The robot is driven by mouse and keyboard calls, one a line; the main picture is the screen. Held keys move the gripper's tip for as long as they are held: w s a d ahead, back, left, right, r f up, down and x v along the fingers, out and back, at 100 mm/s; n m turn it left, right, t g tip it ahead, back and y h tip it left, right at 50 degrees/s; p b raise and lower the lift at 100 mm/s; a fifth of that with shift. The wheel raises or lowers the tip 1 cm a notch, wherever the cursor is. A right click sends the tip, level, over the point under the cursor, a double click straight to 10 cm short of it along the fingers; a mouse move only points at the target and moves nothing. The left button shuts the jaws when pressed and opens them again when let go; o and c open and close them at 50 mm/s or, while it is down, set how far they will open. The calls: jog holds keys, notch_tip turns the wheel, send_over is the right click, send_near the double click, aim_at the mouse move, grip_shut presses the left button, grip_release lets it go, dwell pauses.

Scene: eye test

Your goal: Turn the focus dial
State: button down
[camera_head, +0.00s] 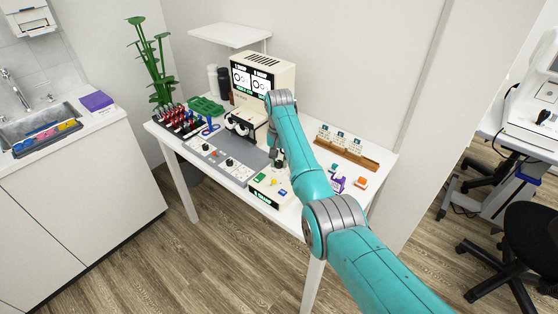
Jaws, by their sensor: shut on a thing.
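My gripper (278,161) is small and dark in this view, at the back of a cream control box (264,196) on the white table. It points down and is shut on what appears to be the focus dial, mostly hidden by the fingers. I cannot read the dial's marks or angle. The box has green, yellow and blue spots on top and a lit green display on its front.
A cream monitor (262,78) with two round pictures stands at the back. A rack of red-topped items (180,121), a green tray (206,106) and a plant (152,55) are at left. A wooden rack (347,154) and small purple and orange items (360,183) are at right.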

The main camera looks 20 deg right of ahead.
aim_at(279, 162)
jog(key=c, duration=0.9)
grip_release()
jog(key=shift+r, duration=0.1)
notch_tip(279, 162, up, 12)
jog(key=shift+f, duration=0.1)
